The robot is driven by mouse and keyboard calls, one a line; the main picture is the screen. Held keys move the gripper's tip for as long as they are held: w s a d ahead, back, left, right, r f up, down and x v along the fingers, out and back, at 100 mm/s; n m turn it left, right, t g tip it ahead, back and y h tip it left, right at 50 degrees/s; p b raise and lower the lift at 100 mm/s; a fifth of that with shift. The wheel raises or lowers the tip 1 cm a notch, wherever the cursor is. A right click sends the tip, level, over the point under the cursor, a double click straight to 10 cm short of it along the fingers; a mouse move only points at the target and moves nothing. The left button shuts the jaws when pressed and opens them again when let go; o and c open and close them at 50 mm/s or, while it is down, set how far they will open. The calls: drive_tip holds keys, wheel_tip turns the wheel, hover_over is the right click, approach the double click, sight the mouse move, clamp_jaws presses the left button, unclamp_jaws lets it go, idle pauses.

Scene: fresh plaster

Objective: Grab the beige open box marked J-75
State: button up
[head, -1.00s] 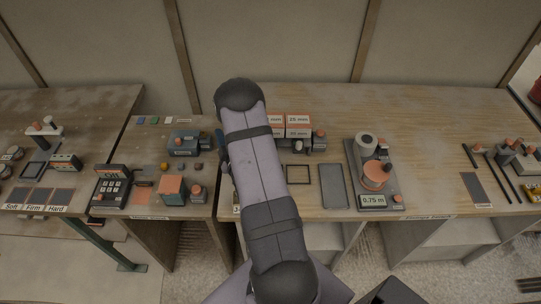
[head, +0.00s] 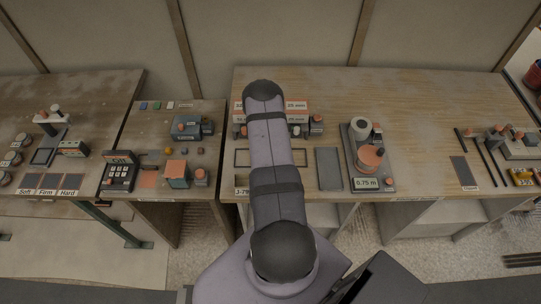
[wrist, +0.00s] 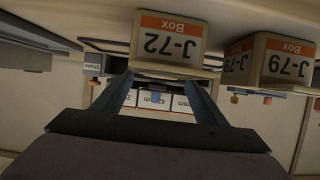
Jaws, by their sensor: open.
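No box marked J-75 can be read in either view. In the wrist view, a beige box with an orange band marked J-72 (wrist: 168,38) is at the top centre, and a beige box marked J-79 (wrist: 283,63) is to its right. My gripper (wrist: 158,80) is open, its two fingers apart with nothing seen held between them. Its fingertips show just below the J-72 box in the picture; I cannot tell whether they touch it. In the head view my arm hides the gripper, and a partly covered label starting J-7 (head: 242,191) shows at the bench's front edge.
A grey flat pad (head: 329,168) and a device reading 0.75 m (head: 367,183) lie right of my arm. A keypad device (head: 119,172) is on the left bench. The bench's back right is clear.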

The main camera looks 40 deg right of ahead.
drive_tip(key=shift+b+x, duration=0.65)
drive_tip(key=shift+x, duration=1.85)
drive_tip(key=shift+r, duration=0.1)
drive_tip(key=shift+c, duration=0.6)
drive_tip(key=c, duration=1.1)
drive_tip(key=shift+r, duration=0.15)
drive_tip(key=shift+r, duration=0.8)
drive_tip(key=shift+r+p, duration=3.9)
drive_tip(key=shift+r, duration=4.15)
